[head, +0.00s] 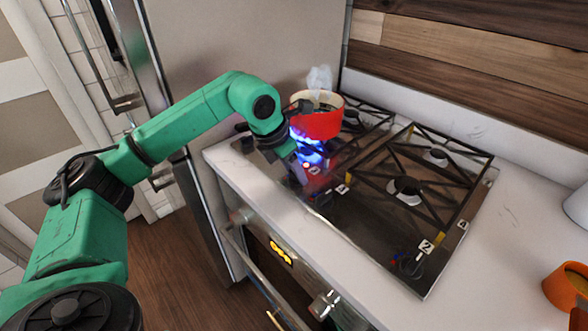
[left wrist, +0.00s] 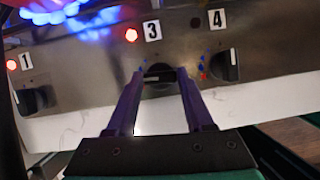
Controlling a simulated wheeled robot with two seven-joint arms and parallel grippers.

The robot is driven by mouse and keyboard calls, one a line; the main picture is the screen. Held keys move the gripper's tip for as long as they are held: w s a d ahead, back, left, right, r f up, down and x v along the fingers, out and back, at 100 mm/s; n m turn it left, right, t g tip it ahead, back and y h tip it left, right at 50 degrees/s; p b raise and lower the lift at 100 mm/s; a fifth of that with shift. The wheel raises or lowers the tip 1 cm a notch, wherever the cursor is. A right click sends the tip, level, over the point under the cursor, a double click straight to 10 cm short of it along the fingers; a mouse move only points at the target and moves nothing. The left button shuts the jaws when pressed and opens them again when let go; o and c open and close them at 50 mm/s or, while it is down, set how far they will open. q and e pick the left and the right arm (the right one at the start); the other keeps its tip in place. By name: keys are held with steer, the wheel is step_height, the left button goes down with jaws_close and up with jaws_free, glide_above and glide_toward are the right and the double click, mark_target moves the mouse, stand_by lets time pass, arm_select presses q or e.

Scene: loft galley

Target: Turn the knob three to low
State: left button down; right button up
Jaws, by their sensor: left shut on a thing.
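Knob three (left wrist: 158,75) is a dark knob below the tile marked 3 (left wrist: 152,30) in the left wrist view. A pale mark on it lies roughly level across the picture. My left gripper (left wrist: 160,78) is shut on this knob, one finger on each side. In the head view, my left gripper (head: 300,176) is at the cooktop's (head: 388,262) near left part; the arm and blue glare hide the knob there. My right gripper is not in view.
Knobs one (left wrist: 34,99) and four (left wrist: 224,66) flank knob three. A steaming red pot (head: 317,122) stands over blue flame (head: 308,150) close to my left gripper. An orange cup (head: 566,290) is at the lower right. The white counter (head: 500,240) right of the cooktop is mostly clear.

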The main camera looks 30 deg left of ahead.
arm_select(q)
steer(key=shift+m, duration=0.4)
steer(key=shift+m+h, duration=0.4)
steer(key=shift+m, duration=0.2)
steer(key=shift+w+r+m+g+h, duration=0.1)
steer(key=shift+m+g+h, duration=0.3)
steer(key=shift+m, duration=0.8)
steer(key=m+g+p, duration=0.1)
steer(key=m, duration=0.1)
steer(key=m+h+p, duration=0.1)
steer(key=m, duration=0.2)
steer(key=shift+w+a+g, duration=0.15)
steer(key=shift+g, duration=0.25)
steer(key=shift+m, duration=0.3)
steer(key=shift+c, duration=1.4)
jaws_free()
